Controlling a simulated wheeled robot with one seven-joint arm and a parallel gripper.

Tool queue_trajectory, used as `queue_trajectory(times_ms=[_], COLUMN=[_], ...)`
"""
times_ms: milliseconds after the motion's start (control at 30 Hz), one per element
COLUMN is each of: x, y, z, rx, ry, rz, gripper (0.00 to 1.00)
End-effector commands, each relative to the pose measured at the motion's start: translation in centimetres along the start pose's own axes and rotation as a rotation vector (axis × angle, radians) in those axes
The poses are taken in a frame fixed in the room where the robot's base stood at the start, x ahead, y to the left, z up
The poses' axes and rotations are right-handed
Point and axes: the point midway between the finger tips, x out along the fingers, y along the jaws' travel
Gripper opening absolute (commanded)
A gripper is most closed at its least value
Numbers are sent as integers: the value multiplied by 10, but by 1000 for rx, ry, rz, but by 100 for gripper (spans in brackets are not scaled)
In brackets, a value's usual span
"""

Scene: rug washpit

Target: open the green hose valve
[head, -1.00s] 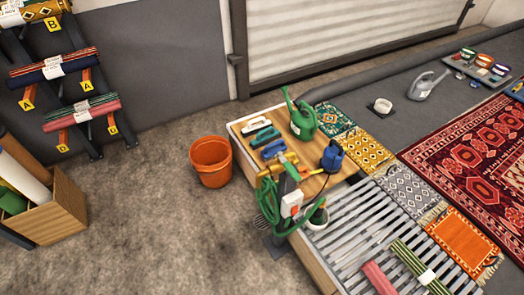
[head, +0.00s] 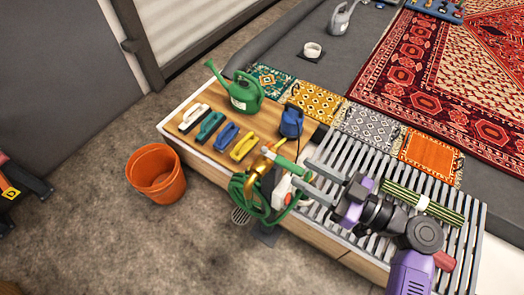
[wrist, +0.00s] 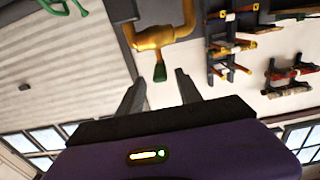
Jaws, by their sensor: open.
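The hose valve has a brass body (head: 258,167) with a green lever (head: 287,166), on a post beside the wooden table's front edge. The lever points right, towards my gripper (head: 302,172). In the wrist view the brass body (wrist: 158,38) is at the top, and the green lever end (wrist: 159,72) shows between the two grey fingertips of my gripper (wrist: 160,80). My gripper is open, with a visible gap on each side of the lever. A green hose (head: 238,192) hangs coiled below the valve. My arm hides part of the slatted bench.
A green watering can (head: 243,92), several coloured brushes (head: 210,126) and a blue sprayer (head: 291,122) stand on the table. An orange bucket (head: 156,173) is on the floor to the left.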

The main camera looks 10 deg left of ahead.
Motion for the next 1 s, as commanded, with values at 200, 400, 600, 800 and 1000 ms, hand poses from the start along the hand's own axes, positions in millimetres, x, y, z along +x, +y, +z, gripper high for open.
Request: queue_trajectory(times_ms=[200, 400, 600, 800, 1000], x=[18, 50, 72, 78, 78], y=[0, -1, 0, 0, 0], z=[-3, -3, -3, -2, -2], rx=[-8, -7, -7, -7, -6], ry=[7, 6, 5, 5, 5], rz=[-12, -11, -9, -7, -7], gripper=[42, 42, 42, 42, 38])
